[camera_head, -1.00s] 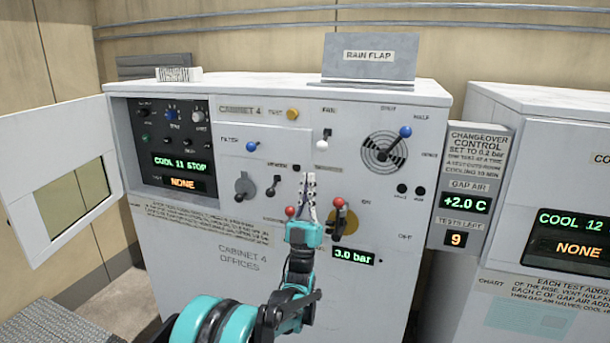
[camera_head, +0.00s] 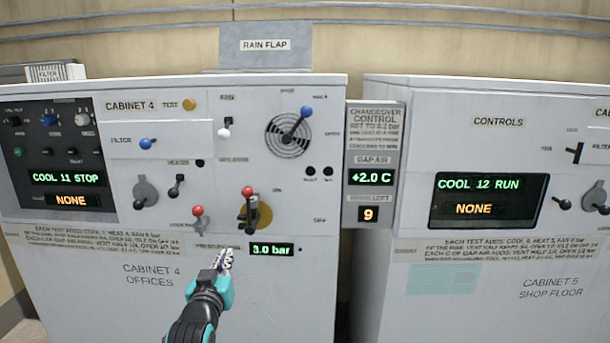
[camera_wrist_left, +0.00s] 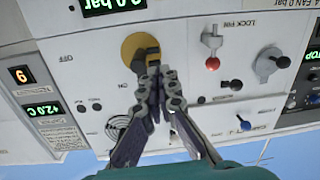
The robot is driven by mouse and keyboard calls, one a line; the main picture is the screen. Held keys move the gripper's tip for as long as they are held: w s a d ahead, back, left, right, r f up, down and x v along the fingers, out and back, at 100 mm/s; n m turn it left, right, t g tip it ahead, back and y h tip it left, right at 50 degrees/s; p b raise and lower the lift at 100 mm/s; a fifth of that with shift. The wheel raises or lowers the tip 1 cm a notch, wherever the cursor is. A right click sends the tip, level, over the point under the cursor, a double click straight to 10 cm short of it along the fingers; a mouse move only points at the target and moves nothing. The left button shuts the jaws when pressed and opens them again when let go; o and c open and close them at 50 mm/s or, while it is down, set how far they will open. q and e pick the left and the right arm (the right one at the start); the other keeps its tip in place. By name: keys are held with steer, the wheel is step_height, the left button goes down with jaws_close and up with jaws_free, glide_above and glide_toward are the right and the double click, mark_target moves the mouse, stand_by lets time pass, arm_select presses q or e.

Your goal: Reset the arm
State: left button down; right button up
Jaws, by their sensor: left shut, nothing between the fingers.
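My left gripper (camera_head: 226,260) comes in from the bottom of the head view. Its fingers are shut and empty, in front of the cabinet 4 face, just below the red-knobbed lever and left of the 3.0 bar display (camera_head: 271,250). The red-knobbed lever on the yellow disc (camera_head: 265,213) points up. In the left wrist view the closed fingers (camera_wrist_left: 158,80) overlap the yellow disc (camera_wrist_left: 132,45); I cannot tell if they touch its lever. The red lock pin knob (camera_head: 197,211) is left of it. My right gripper is not in view.
The changeover panel (camera_head: 372,130) reads +2.0 C and 9. Cabinet 5 (camera_head: 500,310) stands at right, its display reading COOL 12 RUN.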

arm_select(q)
steer(key=s+d+f+m+g+b, duration=0.1)
steer(key=s+f+g+b, duration=0.3)
steer(key=s+f, duration=2.1)
step_height(320, 180, down, 2)
steer(key=g, duration=0.6)
steer(key=shift+d+g+b, duration=0.15)
steer(key=shift+g+b, duration=0.15)
steer(key=shift+b, duration=0.1)
steer(key=shift+s+f, duration=0.1)
